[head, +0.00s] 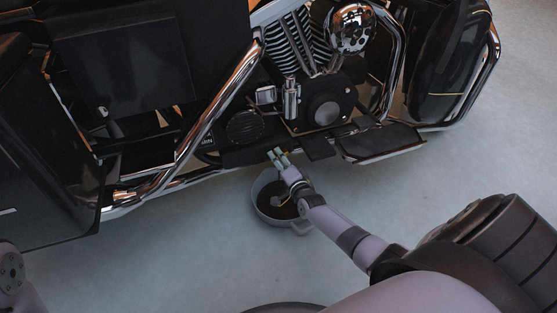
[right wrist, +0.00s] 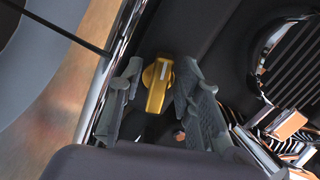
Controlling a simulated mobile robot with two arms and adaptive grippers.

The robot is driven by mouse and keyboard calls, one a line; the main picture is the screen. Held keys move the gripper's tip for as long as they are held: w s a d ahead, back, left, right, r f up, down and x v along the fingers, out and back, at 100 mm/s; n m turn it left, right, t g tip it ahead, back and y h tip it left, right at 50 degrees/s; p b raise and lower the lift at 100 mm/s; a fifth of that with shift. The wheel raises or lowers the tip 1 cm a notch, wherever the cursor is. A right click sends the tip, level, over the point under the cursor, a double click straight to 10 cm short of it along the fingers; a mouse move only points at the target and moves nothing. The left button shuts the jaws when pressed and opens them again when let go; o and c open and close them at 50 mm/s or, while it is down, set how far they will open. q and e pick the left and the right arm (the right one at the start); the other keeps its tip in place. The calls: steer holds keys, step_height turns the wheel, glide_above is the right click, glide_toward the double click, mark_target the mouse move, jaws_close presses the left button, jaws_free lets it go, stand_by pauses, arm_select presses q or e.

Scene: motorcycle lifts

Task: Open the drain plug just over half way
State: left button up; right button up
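The drain plug (right wrist: 157,86) is a gold fitting with a round head and a lever-like handle, on the dark underside in the right wrist view. The handle points down the picture, toward my palm. My right gripper (right wrist: 160,98) has its grey fingers apart, one on each side of the plug, with visible gaps between them and the handle. In the head view my right gripper (head: 277,157) reaches in low beside the motorcycle's lower edge; the plug is hidden there. My left gripper is not in view.
The black and chrome motorcycle (head: 245,125) fills the upper part of the head view. A grey round pan (head: 290,223) with a dark inside stands on the floor under my right gripper. A footboard (head: 382,142) juts out to the right. The pale floor nearby is clear.

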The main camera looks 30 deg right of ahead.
steer(key=shift+s, duration=0.1)
steer(key=s+a+r, duration=0.1)
steer(key=s, duration=1)
steer(key=shift+s+a+r, duration=0.25)
steer(key=shift+s+r, duration=0.05)
steer(key=shift+r, duration=0.05)
